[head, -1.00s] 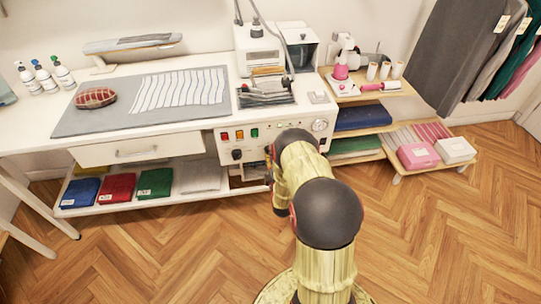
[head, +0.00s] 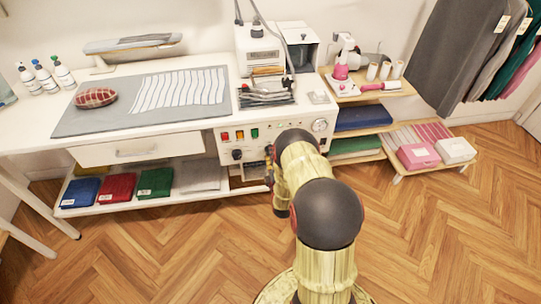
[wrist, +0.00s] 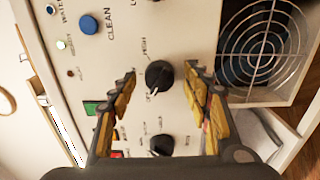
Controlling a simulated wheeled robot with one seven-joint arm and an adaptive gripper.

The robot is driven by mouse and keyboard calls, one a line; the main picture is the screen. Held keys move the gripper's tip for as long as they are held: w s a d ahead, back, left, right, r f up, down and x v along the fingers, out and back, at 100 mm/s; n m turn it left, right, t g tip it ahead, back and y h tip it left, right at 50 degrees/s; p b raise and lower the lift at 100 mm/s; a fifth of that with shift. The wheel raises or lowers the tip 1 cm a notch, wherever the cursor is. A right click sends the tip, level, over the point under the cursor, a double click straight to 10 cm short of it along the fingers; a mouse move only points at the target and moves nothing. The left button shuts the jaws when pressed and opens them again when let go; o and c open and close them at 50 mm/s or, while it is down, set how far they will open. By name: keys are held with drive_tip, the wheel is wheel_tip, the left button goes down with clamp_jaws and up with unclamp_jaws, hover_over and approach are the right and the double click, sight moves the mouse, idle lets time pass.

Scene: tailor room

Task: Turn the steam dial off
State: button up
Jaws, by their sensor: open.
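The control panel (head: 285,134) is on the front of the white steam station. In the wrist view it appears turned sideways, with two black dials. The upper dial (wrist: 159,75) has a white pointer mark and a HIGH label near it. The lower dial (wrist: 161,145) sits closer to my wrist. Small lettering is too blurred to tell which is the steam dial. My gripper (wrist: 160,76) is open, with one finger on each side of the upper dial in the picture and visible gaps beside it. Contact cannot be seen. In the head view my arm hides part of the panel.
A blue CLEAN button (wrist: 88,25) and a green switch (wrist: 93,107) are near the fingers. A round fan grille (wrist: 262,42) lies to the right in the wrist view. A gauge (head: 320,125) is at the panel's right end. Open wooden floor surrounds my base.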

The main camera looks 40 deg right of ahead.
drive_tip(key=v, duration=1.1)
drive_tip(key=shift+s, duration=0.25)
drive_tip(key=shift+a, duration=0.1)
